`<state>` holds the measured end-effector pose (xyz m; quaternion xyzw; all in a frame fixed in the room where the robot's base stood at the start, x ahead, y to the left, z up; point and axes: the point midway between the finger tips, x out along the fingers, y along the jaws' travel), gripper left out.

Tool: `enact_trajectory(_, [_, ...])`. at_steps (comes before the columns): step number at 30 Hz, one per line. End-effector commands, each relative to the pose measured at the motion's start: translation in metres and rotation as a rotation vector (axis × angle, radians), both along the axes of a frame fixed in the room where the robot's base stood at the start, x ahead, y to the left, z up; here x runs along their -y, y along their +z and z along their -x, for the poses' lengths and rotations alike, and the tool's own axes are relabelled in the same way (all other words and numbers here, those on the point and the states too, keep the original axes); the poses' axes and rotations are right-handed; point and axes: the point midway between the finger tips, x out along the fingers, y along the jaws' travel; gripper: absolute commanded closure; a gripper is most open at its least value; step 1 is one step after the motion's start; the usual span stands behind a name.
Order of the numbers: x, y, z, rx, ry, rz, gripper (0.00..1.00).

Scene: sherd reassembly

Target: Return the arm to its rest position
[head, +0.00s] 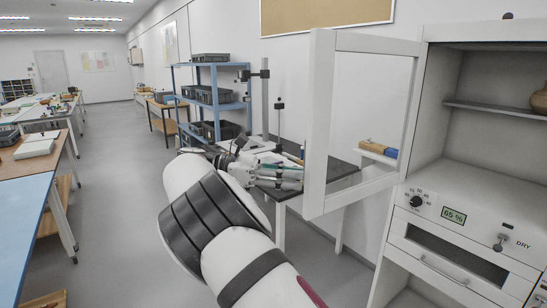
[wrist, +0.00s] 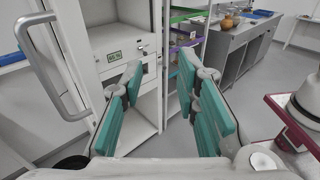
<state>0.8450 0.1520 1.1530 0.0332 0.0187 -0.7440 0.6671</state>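My white arm (head: 215,215) reaches up from the bottom of the head view, and its gripper (head: 290,177) is beyond it, partly hidden by the forearm and seen small beside the open cabinet door. In the wrist view my gripper (wrist: 158,88) shows its two teal finger pads wide apart, with nothing between them. The gripper is open and empty, with open floor and a cabinet beyond the fingers. No sherd is in the gripper.
The glass door (head: 316,120) of the drying cabinet (head: 455,215) stands open close to my arm; its handle (wrist: 45,70) shows in the wrist view. A black table (head: 335,170) lies behind the door. A blue shelf rack (head: 212,88) stands farther back. The left aisle floor (head: 115,200) is clear.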

Motion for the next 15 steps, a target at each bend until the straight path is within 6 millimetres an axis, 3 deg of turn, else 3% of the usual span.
enact_trajectory(8, [0.048, 0.013, 0.005, 0.046, -0.052, -0.126, 0.71])
enact_trajectory(15, [0.108, 0.024, 0.025, 0.135, -0.131, -0.312, 0.71])
